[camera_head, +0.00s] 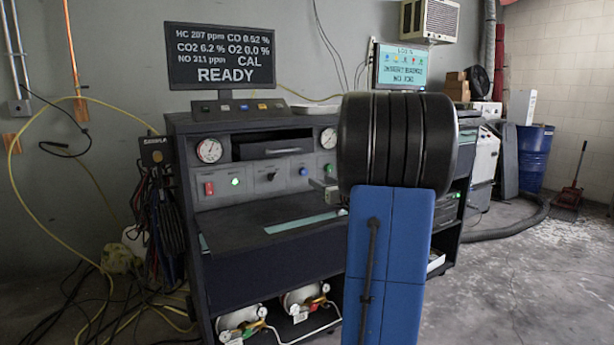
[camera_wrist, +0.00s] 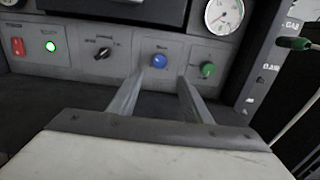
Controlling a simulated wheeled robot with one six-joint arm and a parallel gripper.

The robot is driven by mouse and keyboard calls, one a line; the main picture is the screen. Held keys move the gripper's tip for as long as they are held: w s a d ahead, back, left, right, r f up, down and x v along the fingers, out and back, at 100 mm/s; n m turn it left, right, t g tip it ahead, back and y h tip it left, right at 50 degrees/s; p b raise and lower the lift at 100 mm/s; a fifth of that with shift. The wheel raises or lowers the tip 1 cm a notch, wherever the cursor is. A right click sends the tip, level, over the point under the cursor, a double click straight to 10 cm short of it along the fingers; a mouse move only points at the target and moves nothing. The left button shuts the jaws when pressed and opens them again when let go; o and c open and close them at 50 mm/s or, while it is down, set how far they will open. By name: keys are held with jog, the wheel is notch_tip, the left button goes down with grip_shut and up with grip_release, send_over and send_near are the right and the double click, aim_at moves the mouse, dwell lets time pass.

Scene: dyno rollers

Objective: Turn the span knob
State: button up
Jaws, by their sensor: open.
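The analyzer's front panel (camera_head: 250,185) carries a black rotary knob (camera_wrist: 102,54), a blue knob (camera_wrist: 160,60) and a green knob (camera_wrist: 207,69). Their labels are too small to read, so I cannot tell which is the span knob. In the head view, the black knob (camera_head: 272,176) and blue knob (camera_head: 304,171) show left of my arm. My gripper (camera_wrist: 160,82) is open and empty in the wrist view. Its fingers point toward the panel, with the blue knob just beyond and between the tips. The green knob lies to the right of the right finger. I see no contact.
A red switch (camera_wrist: 17,46) and lit green lamp (camera_wrist: 50,46) sit at the panel's left. A round gauge (camera_wrist: 224,14) is above the green knob. A dark ledge (camera_head: 290,230) juts out below the panel. The monitor (camera_head: 220,55) reads READY.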

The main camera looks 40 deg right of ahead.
aim_at(305, 173)
jog(key=x, duration=1)
jog(key=shift+w, duration=0.35)
jog(key=shift+c, duration=0.5)
jog(key=c, duration=0.9)
